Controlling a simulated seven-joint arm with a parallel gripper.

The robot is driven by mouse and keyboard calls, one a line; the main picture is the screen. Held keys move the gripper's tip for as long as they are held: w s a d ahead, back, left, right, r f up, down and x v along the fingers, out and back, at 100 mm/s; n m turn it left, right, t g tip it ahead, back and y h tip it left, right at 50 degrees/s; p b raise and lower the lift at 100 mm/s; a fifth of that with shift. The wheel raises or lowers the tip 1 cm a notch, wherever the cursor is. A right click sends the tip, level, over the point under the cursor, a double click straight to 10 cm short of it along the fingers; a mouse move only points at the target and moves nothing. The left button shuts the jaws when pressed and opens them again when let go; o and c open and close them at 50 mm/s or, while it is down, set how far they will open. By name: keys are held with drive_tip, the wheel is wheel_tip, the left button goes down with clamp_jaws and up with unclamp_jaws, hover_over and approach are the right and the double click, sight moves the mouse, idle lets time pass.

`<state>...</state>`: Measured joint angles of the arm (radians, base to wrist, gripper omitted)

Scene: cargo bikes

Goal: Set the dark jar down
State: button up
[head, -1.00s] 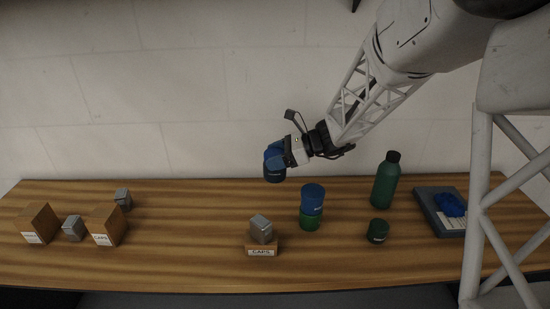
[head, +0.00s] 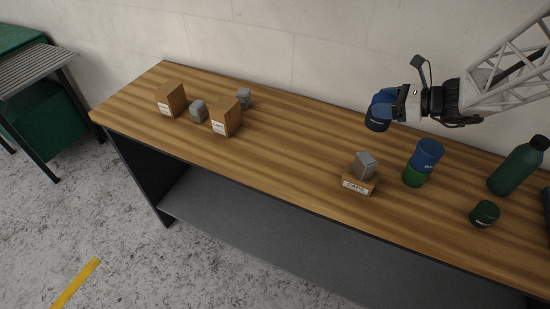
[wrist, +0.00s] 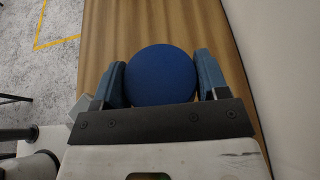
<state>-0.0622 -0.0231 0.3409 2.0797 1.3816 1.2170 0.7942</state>
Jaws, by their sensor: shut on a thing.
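The dark jar (head: 376,124) is a short cylinder with a dark navy body and a blue top. My gripper (head: 381,106) is shut on it, above the rear part of the wooden table (head: 300,150) in the head view. In the wrist view, the jar's round blue top (wrist: 160,76) sits between the two blue fingers of my gripper (wrist: 161,80). The jar looks upright or slightly tilted. Its underside is hidden in the wrist view.
A blue-topped green container (head: 428,155), a small dark green jar (head: 485,213) and a green bottle (head: 518,167) stand to the right. A grey block (head: 366,164) sits on a labelled wooden block (head: 358,186). Wooden boxes (head: 226,117) stand left. The table between is bare.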

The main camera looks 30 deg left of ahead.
drive_tip(key=s+a+f, duration=0.1)
drive_tip(key=s+a, duration=0.3)
drive_tip(key=s, duration=0.5)
drive_tip(key=s+a+f, duration=0.2)
drive_tip(key=s+a, duration=0.2)
drive_tip(key=s, duration=0.5)
drive_tip(key=s+a+f, duration=0.1)
drive_tip(key=s+a, duration=0.4)
drive_tip(key=s, duration=0.4)
drive_tip(key=shift+s+f+n+g, duration=0.25)
drive_tip(key=shift+s+n+g, duration=0.05)
drive_tip(key=shift+s+g, duration=0.1)
drive_tip(key=shift+w, duration=0.15)
drive_tip(key=w+a+f, duration=0.1)
drive_tip(key=w+a, duration=1)
drive_tip(key=shift+w+f, duration=0.25)
drive_tip(key=shift+w, duration=0.05)
drive_tip(key=shift+d+f, duration=0.1)
drive_tip(key=shift+f, duration=1.65)
drive_tip(key=shift+f, duration=0.1)
